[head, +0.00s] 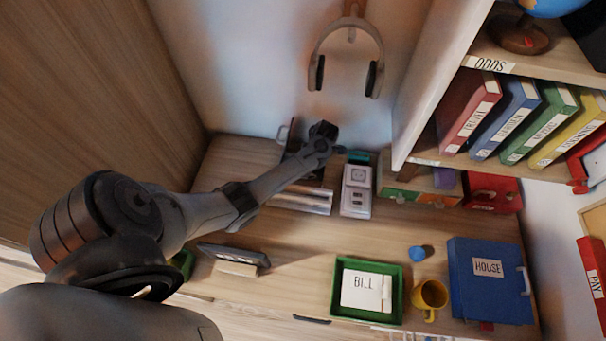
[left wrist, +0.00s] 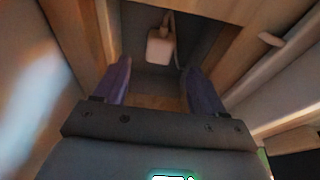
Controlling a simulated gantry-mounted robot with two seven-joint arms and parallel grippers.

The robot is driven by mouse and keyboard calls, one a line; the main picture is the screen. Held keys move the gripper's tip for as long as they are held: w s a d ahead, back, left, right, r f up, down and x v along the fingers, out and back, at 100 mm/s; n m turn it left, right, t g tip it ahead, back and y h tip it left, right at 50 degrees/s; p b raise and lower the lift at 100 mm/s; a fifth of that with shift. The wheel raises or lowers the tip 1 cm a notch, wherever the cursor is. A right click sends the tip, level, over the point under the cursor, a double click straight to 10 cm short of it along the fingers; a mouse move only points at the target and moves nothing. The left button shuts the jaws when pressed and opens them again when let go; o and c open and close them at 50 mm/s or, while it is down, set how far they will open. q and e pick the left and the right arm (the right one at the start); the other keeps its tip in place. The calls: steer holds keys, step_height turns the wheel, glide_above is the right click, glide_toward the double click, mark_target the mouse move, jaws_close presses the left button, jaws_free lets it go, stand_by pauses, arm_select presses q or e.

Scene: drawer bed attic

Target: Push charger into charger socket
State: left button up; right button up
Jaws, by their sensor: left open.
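A pale block-shaped plug with a cord (left wrist: 160,46), which looks like the charger, is in a recess ahead of my left gripper in the left wrist view. A light grey socket block (head: 356,191) stands on the desk near the back wall in the head view. My left gripper (left wrist: 156,72) is open, its two dark fingers apart with nothing between them. The pale plug is beyond the fingertips, apart from them. In the head view my left gripper (head: 338,149) is near the wall, just above the socket block; its fingers are hard to make out. My right gripper is not in view.
Headphones (head: 345,60) hang on the wall above. A shelf with binders (head: 520,115) is at the right. A green tray (head: 338,314), a yellow mug (head: 430,297) and a blue binder (head: 490,280) are at the desk's front. Wooden edges border the recess in the wrist view.

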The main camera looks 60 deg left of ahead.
arm_select(q)
steer(key=shift+b+x, duration=0.9)
steer(key=shift+x, duration=1.7)
steer(key=c, duration=1.1)
steer(key=shift+r+p, duration=1.65)
steer(key=shift+r, duration=3.35)
